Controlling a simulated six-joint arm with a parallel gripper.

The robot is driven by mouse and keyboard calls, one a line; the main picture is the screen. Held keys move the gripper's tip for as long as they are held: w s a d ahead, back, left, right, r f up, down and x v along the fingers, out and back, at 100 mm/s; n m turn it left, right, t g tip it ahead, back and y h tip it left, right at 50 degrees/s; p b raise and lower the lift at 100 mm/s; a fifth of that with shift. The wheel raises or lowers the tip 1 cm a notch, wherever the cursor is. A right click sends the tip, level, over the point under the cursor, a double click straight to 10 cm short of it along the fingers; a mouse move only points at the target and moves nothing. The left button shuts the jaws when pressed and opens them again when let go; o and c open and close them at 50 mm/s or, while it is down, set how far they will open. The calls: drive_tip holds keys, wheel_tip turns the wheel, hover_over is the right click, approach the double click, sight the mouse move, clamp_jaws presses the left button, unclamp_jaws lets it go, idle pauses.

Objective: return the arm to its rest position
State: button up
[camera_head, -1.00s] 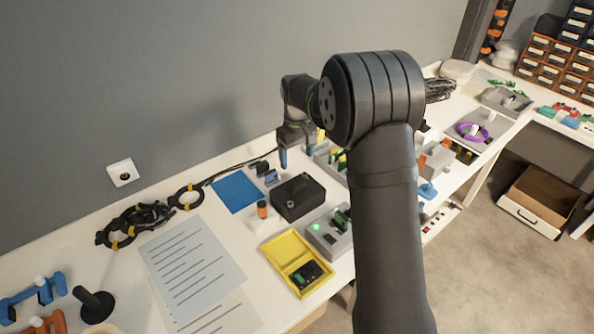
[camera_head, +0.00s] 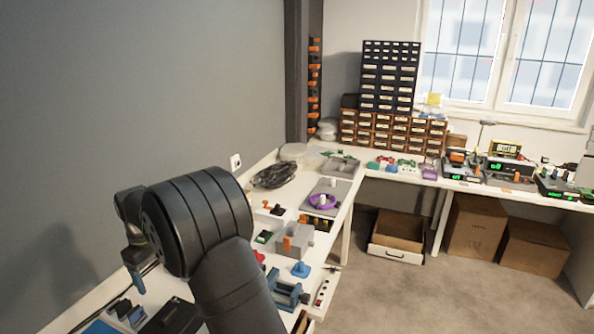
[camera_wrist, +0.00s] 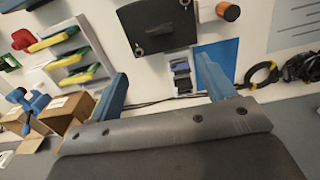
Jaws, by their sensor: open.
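My gripper (camera_head: 137,270) hangs at the lower left of the head view, fingers down above the white worktable (camera_head: 105,292). In the wrist view, its two blue fingers (camera_wrist: 163,88) are spread apart with nothing held between them. A small blue and grey part (camera_wrist: 182,78) lies below, in the gap between the fingers as seen there. A black box (camera_wrist: 155,25) is beyond the fingertips. A blue sheet (camera_wrist: 228,52) is partly behind the right finger. My dark arm hides part of the table in the head view.
A purple ring (camera_head: 322,201) on a grey plate, a coiled black cable (camera_head: 273,175) and grey fixtures (camera_head: 293,240) stand along the table. Drawer cabinets (camera_head: 390,75) rise at the back. An open carton (camera_head: 398,232) and closed cartons (camera_head: 475,226) are on the floor.

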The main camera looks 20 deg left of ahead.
wheel_tip(320, 180, down, 15)
drive_tip(key=shift+r, duration=0.45)
drive_tip(key=shift+r, duration=0.1)
wheel_tip(320, 180, up, 17)
wheel_tip(320, 180, down, 17)
drive_tip(key=shift+f, duration=0.2)
wheel_tip(320, 180, up, 7)
drive_tip(key=s+a+f+n, duration=0.1)
drive_tip(key=s+a+n, duration=0.1)
drive_tip(key=s+a, duration=0.3)
drive_tip(key=s+a+f+n, duration=0.1)
drive_tip(key=s+a+n, duration=0.1)
drive_tip(key=s+a, duration=0.4)
drive_tip(key=s, duration=0.5)
drive_tip(key=shift+s+a+f, duration=0.15)
drive_tip(key=shift+s+a, duration=0.05)
drive_tip(key=shift+s, duration=0.1)
